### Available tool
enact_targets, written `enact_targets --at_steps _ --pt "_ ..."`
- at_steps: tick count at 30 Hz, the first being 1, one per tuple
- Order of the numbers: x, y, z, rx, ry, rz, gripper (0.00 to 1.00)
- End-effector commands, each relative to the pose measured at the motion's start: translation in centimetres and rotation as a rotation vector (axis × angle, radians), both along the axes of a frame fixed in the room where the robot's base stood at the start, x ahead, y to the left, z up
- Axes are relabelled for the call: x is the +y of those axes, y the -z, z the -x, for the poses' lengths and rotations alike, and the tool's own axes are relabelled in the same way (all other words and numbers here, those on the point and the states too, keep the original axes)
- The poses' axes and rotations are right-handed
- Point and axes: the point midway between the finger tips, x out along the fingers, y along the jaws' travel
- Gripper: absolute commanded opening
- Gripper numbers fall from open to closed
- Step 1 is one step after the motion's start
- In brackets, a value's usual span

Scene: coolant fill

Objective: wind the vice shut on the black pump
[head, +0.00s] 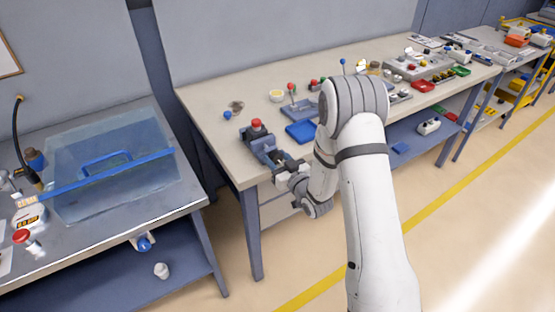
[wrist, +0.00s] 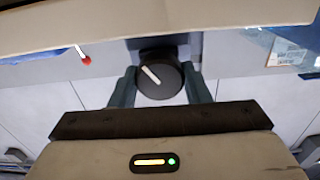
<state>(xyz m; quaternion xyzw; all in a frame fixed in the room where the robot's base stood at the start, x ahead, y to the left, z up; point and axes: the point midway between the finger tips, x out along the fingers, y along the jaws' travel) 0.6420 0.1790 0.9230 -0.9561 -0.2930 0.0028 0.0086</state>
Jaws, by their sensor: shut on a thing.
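The blue-grey vice (head: 266,150) sits at the near left corner of the long workbench. A dark piece with a red top (head: 256,130) stands at its far end; I cannot tell whether this is the black pump. My gripper (head: 285,172) is at the vice's near end, by the bench edge. In the wrist view, its two fingers (wrist: 160,88) are shut on a round black knob (wrist: 158,78) with a white pointer line, slanting from upper left to lower right. The vice's jaw gap is too small to make out in the head view and hidden in the wrist view.
A blue tray (head: 301,132) and a lever with a red ball (head: 291,88) are right of the vice. A clear tank (head: 110,165) stands on the left bench (head: 150,215). Several small parts crowd the workbench farther right. The floor in front is clear.

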Motion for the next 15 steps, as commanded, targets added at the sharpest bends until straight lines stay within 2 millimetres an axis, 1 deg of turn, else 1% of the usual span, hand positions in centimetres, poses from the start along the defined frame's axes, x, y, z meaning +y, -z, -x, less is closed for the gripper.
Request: enact_targets --at_steps 3,7,15 --pt "-0.01 0.36 -0.02 0.024 0.0 -0.038 0.2" --pt "-0.02 0.26 -0.03 0.055 0.0 -0.085 0.2" --pt "-0.05 -0.01 -0.03 0.066 0.0 -0.098 0.2"
